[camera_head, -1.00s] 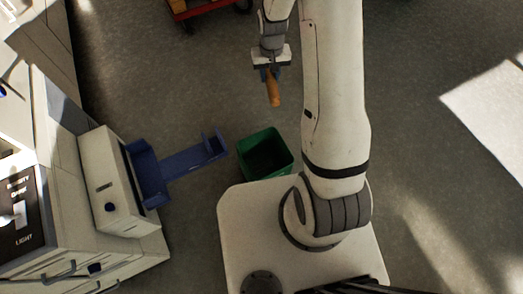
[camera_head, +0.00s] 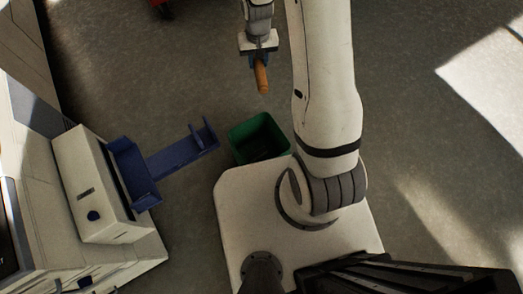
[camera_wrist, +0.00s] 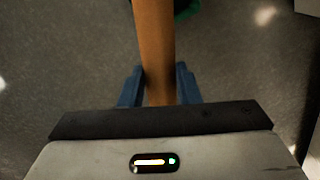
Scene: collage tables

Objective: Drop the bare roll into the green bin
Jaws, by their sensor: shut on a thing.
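The bare roll (camera_head: 262,77) is a brown cylinder held in my gripper (camera_head: 259,62). My gripper is shut on it, and the roll sticks out beyond the fingers. In the wrist view the roll (camera_wrist: 154,45) runs up from between the blue fingers (camera_wrist: 159,88) to the top edge. The green bin (camera_head: 234,137) stands on the floor beside my base, open at the top, below the gripper in the head picture. Its inside is dark, with something unclear at the bottom. A bit of green rim (camera_wrist: 187,10) shows at the top of the wrist view.
A white machine (camera_head: 82,180) with a blue tray-like bracket (camera_head: 180,153) stands to the left of the bin. The grey floor around the bin is mostly clear.

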